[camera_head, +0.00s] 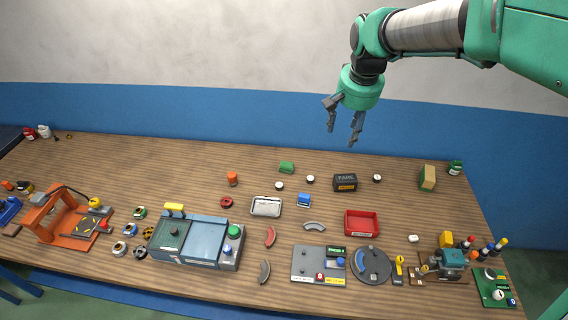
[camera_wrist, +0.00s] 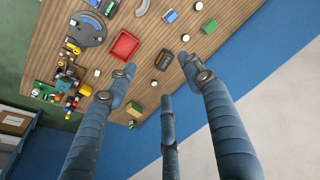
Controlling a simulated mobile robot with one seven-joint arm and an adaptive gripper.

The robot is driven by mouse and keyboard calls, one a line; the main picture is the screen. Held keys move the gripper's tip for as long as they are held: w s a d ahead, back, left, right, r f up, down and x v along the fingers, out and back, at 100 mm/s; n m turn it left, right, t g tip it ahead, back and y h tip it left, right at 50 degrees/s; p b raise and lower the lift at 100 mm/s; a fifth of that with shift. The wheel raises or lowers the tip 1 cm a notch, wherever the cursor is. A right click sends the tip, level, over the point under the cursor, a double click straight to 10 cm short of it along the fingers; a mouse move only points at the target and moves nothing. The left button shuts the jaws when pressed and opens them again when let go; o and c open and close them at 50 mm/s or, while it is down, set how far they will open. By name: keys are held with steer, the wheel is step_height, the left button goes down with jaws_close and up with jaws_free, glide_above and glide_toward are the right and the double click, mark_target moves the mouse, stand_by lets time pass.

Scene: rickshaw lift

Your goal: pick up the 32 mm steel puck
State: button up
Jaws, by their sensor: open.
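Several small round pale pieces with dark bases lie on the wooden table; I cannot tell which is the 32 mm steel puck. One (camera_head: 377,178) is right of the black box and also shows in the wrist view (camera_wrist: 154,83). Two others (camera_head: 310,179) and (camera_head: 279,185) lie left of that box; in the wrist view they are near the top (camera_wrist: 186,37) and (camera_wrist: 199,6). My gripper (camera_head: 343,128) hangs open and empty, high above the table's back edge. Its fingers (camera_wrist: 160,75) are spread in the wrist view and touch nothing.
A black box (camera_head: 345,183), a blue block (camera_head: 304,200), a green block (camera_head: 286,167) and a red tray (camera_head: 362,223) stand near the pucks. A yellow-green box (camera_head: 427,178) is at the right. Fixtures line the front. The back strip is mostly clear.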

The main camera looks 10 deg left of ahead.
steer(key=w+a+f, duration=0.6)
steer(key=w+f, duration=0.1)
steer(key=w, duration=0.1)
steer(key=m+g, duration=0.1)
steer(key=g, duration=0.2)
glide_above(279, 184)
step_height(279, 184, down, 28)
steer(key=shift+r+h, duration=0.2)
steer(key=shift+h, duration=0.1)
steer(key=shift+f, duration=0.15)
steer(key=shift+f, duration=4.2)
steer(key=shift+s+f+p, duration=0.1)
steer(key=shift+f+p, duration=0.25)
steer(key=shift+f, duration=2.25)
